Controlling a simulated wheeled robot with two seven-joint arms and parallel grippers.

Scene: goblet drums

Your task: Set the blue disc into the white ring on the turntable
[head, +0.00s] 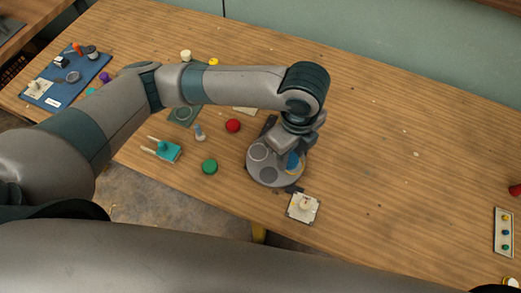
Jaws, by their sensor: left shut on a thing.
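I cannot tell whether the disc touches the turntable. My right gripper is not in view.
A green disc (209,167) and a red ball-like piece (233,125) lie left of the turntable. A whitish square plate (303,207) is just in front. A teal block with prongs (167,151) is further left. The wooden table (400,130) is largely clear on the right.

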